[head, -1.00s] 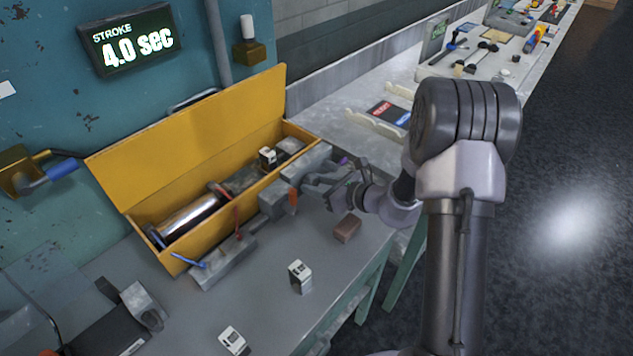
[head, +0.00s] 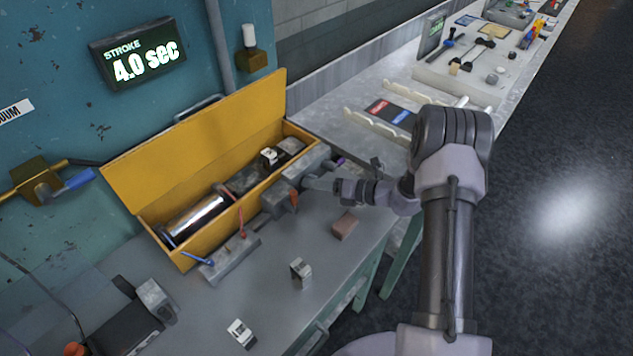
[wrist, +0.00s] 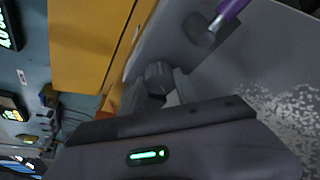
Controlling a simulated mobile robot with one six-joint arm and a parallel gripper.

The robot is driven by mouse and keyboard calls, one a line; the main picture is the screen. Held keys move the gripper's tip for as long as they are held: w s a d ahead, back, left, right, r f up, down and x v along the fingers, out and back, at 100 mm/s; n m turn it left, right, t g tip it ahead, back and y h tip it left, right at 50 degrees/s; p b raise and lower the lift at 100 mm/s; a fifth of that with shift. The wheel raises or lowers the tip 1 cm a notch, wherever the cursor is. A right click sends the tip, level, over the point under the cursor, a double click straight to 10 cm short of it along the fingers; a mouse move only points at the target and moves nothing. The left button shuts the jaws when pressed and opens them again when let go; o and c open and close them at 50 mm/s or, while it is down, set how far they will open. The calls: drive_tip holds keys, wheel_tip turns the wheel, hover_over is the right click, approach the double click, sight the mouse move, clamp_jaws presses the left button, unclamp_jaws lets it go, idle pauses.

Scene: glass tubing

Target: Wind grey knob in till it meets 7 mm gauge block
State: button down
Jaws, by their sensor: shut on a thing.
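My gripper (head: 310,184) reaches left to the grey housing at the right end of the open yellow box (head: 213,133). Its jaws appear shut on a dark grey round knob (wrist: 158,77), seen just beyond the gripper body in the wrist view; the contact itself is partly hidden. A small black-and-white block (head: 268,157) sits on the mechanism in the box. Two similar blocks stand on the bench, one near the middle (head: 300,271) and one near the front (head: 240,332). I cannot read which is the 7 mm gauge block.
A brown block (head: 344,226) lies on the bench just in front of my gripper. A purple-handled thing (wrist: 231,9) is close to the knob. A polished cylinder (head: 197,218) lies in the box.

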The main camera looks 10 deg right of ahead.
drive_tip(key=shift+m+y, duration=0.3)
drive_tip(key=shift+m, duration=0.2)
drive_tip(key=c, duration=0.9)
unclamp_jaws()
drive_tip(key=shift+d, duration=0.1)
drive_tip(key=p+v, duration=0.3)
drive_tip(key=v, duration=1.4)
drive_tip(key=shift+d+r, duration=0.1)
drive_tip(key=shift+d, duration=0.05)
